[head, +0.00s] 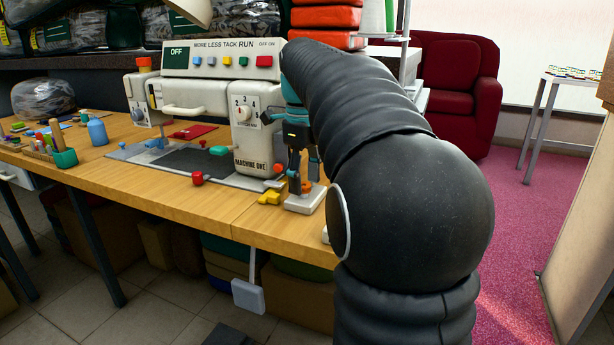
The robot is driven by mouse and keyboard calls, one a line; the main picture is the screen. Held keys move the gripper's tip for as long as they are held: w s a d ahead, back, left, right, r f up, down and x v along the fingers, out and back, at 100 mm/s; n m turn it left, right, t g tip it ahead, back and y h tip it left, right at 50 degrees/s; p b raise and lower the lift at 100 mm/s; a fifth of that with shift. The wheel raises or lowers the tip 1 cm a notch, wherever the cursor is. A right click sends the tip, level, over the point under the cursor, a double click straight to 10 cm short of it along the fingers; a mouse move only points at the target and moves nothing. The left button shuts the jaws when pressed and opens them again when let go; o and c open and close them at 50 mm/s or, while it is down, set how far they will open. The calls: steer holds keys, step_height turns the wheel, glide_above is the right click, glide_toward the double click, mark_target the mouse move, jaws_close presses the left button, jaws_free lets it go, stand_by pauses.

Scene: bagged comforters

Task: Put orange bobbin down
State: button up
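My gripper (299,170), dark with teal parts, points down at the right end of the white sewing machine, close above the wooden table. A small orange piece (306,187), perhaps the orange bobbin, shows at its fingertips, just over a whitish block-like base (304,201) on the table. The fingers partly cover it, and I cannot tell whether they grip it. Another orange-red round part (279,168) is just left of the fingers. An orange spool-like piece (144,64) sits on top of the machine's left end.
The white machine (190,100) stands on the wooden table (130,180). Yellow pieces (269,198) and a red knob (197,178) lie near the front edge. A blue bottle (97,132) and a tool tray (50,152) are at left. A red armchair (450,95) stands behind.

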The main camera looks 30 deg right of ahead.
mark_target(305, 192)
step_height(305, 192, up, 13)
steer(key=p, duration=0.2)
stand_by(0.6)
steer(key=shift+r, duration=0.1)
steer(key=s+a+f+n+t, duration=0.3)
steer(key=s+a+f+n, duration=0.65)
steer(key=n, duration=0.55)
steer(key=s+a+f+n+t, duration=0.1)
steer(key=s+a+f+n, duration=0.1)
steer(key=s+f+n, duration=0.3)
steer(key=s+a+f+n+t, duration=0.1)
steer(key=s+a+f+n, duration=0.2)
steer(key=s+f+n, duration=0.3)
step_height(305, 192, down, 5)
steer(key=n, duration=0.4)
steer(key=shift+s+n+t, duration=0.15)
steer(key=shift+n+t, duration=0.15)
